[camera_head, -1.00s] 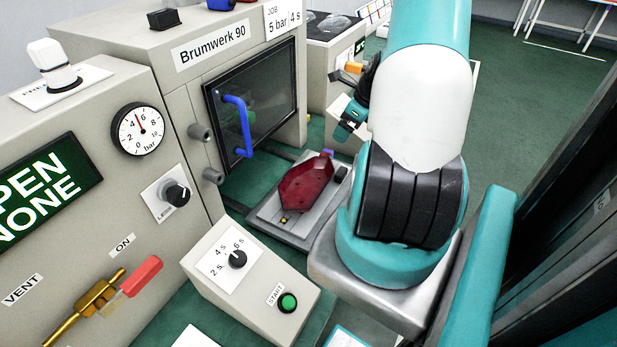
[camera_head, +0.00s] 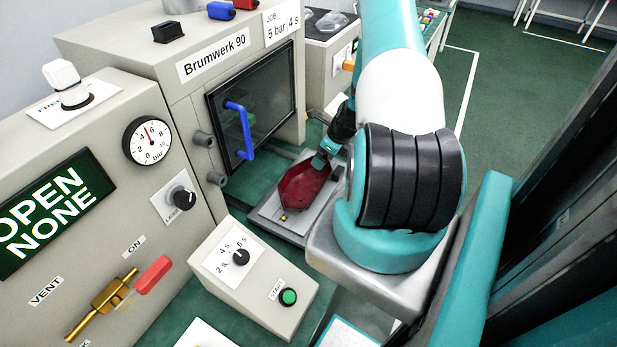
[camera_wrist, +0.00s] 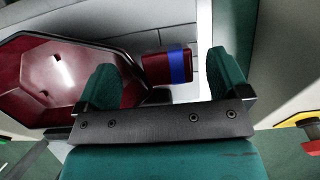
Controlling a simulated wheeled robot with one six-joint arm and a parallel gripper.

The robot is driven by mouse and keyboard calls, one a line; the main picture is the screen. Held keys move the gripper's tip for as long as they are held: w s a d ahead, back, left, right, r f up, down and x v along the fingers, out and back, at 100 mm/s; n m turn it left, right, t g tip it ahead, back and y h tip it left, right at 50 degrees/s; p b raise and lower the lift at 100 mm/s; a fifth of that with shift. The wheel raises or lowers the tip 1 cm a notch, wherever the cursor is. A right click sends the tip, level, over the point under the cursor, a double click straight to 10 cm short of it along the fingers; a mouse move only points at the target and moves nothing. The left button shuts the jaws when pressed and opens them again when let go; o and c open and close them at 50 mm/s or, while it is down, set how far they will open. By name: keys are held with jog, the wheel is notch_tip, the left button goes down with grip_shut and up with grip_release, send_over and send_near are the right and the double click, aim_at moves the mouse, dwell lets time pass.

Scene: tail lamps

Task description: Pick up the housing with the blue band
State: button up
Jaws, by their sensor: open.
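The housing is a dark red, boat-shaped shell (camera_head: 303,188) lying on a grey fixture plate (camera_head: 268,213) in front of the machine door. In the wrist view its glossy hollow body (camera_wrist: 50,75) fills the left side. A red block with a blue band (camera_wrist: 179,66) sticks out at its right end. My gripper (camera_wrist: 162,62) is open, with the block showing between its two green fingers. The left finger overlaps the edge of the body in the picture; I cannot tell whether they touch. In the head view my gripper (camera_head: 324,157) is at the housing's far end and hides the band.
A control box with a green start button (camera_head: 289,297) is in front. The panel at left has a gauge (camera_head: 147,141), a red-handled valve (camera_head: 152,275) and a display reading OPEN NONE (camera_head: 48,220).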

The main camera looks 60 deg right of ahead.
jog(key=shift+f, duration=0.1)
jog(key=shift+c, duration=0.2)
jog(key=c, duration=0.9)
jog(key=shift+c, duration=0.2)
